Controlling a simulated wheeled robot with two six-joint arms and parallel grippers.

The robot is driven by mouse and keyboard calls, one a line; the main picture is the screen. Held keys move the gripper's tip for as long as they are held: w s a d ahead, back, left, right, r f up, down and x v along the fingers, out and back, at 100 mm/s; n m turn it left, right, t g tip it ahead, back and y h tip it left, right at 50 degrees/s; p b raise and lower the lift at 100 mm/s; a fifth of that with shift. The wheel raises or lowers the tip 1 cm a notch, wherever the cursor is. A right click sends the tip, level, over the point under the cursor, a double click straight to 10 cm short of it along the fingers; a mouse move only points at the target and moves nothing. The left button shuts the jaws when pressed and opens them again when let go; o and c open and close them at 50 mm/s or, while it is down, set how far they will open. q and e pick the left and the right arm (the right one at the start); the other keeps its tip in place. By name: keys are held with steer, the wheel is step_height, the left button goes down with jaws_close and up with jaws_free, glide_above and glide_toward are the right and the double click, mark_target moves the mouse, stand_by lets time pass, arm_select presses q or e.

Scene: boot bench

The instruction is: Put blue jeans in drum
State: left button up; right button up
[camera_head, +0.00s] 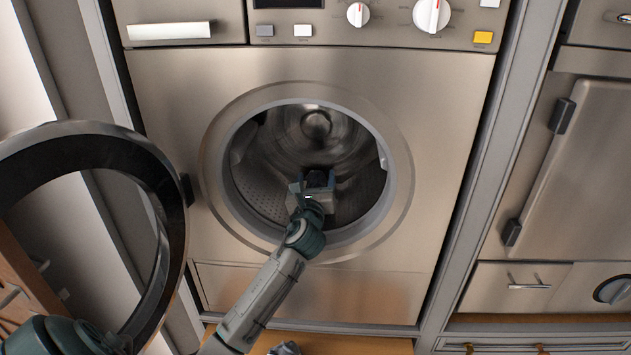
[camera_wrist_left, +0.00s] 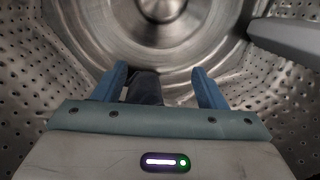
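The silver washing machine drum (camera_head: 355,150) is open at its round front opening. My left gripper (camera_head: 312,182) reaches through the opening into the drum. In the left wrist view its two blue fingers (camera_wrist_left: 163,82) are spread apart. The dark blue jeans (camera_wrist_left: 145,87) show as a small dark piece between the fingers, close to the left one, with a gap to the right one. They also show as a dark patch at the gripper in the head view (camera_head: 318,179). Most of the jeans are hidden behind the gripper body. My right gripper is not in view.
The round dark-rimmed washer door (camera_head: 150,165) stands swung open at the left. The metal rim of the opening (camera_head: 402,165) surrounds my left wrist. A drum paddle (camera_wrist_left: 285,40) juts in at the right of the wrist view. A small greyish thing (camera_head: 285,348) shows at the bottom edge.

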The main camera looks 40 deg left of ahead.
arm_select(q)
steer(key=shift+f, duration=0.2)
steer(key=shift+s, duration=0.1)
steer(key=b+v, duration=0.3)
steer(key=v, duration=0.7)
steer(key=shift+r, duration=0.1)
steer(key=shift+s+d, duration=0.15)
steer(key=shift+s, duration=0.15)
